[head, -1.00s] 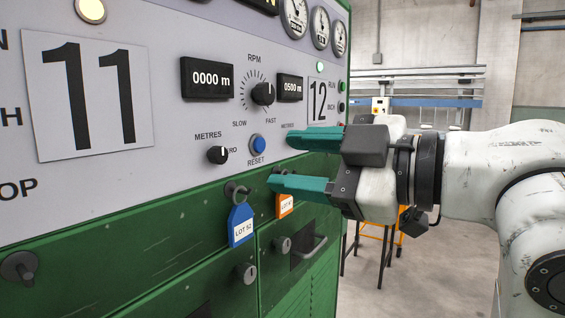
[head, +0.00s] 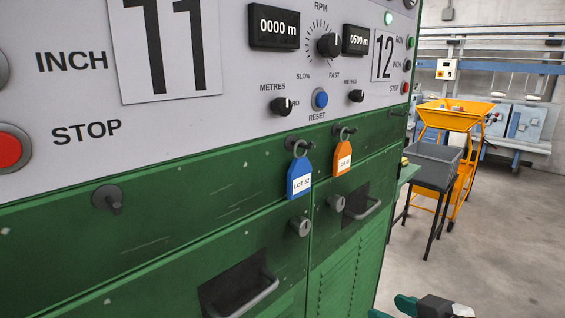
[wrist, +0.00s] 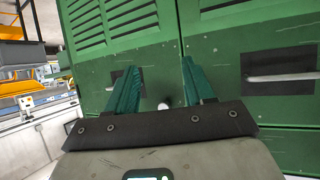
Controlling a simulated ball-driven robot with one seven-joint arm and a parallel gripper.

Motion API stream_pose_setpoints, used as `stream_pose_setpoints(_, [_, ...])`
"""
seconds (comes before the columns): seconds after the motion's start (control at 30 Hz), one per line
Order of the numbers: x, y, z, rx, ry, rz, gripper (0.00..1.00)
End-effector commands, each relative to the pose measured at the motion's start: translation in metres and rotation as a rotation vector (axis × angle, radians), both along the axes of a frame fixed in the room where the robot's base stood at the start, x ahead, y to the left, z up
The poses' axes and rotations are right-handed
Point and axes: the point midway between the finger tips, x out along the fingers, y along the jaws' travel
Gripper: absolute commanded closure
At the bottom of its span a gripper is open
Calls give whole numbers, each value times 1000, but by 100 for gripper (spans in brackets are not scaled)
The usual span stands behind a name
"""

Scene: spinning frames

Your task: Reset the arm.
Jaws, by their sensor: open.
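My gripper (wrist: 160,88) shows in the wrist view with its two teal fingers apart and nothing between them. It faces the green lower doors of the machine cabinet (wrist: 230,50). In the head view only the tip of a teal finger and a dark part of my gripper (head: 425,306) show at the bottom edge, right of the cabinet. The rest of my arm is out of the head view.
The control panel (head: 235,100) carries a blue RESET button (head: 320,99), knobs and displays. A blue tag (head: 300,177) and an orange tag (head: 343,158) hang below. A grey bin (head: 433,160) and an orange hopper (head: 455,115) stand right; floor in front is clear.

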Motion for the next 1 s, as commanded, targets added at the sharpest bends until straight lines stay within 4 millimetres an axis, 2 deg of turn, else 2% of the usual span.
stream_pose_setpoints(0.03, [-15, -5, -35, 6, 83, -43, 47])
stream_pose_setpoints(0.2, [-75, -31, -130, -11, 329, -204, 47])
stream_pose_setpoints(0.3, [-116, -47, -174, -43, 455, -291, 47])
stream_pose_setpoints(0.5, [-204, -79, -239, -135, 690, -431, 47])
stream_pose_setpoints(0.6, [-242, -84, -263, -163, 823, -436, 47])
stream_pose_setpoints(0.7, [-270, -87, -277, -184, 916, -439, 47])
stream_pose_setpoints(0.83, [-287, -89, -284, -194, 972, -440, 47])
stream_pose_setpoints(1.0, [-289, -89, -285, -195, 977, -439, 47])
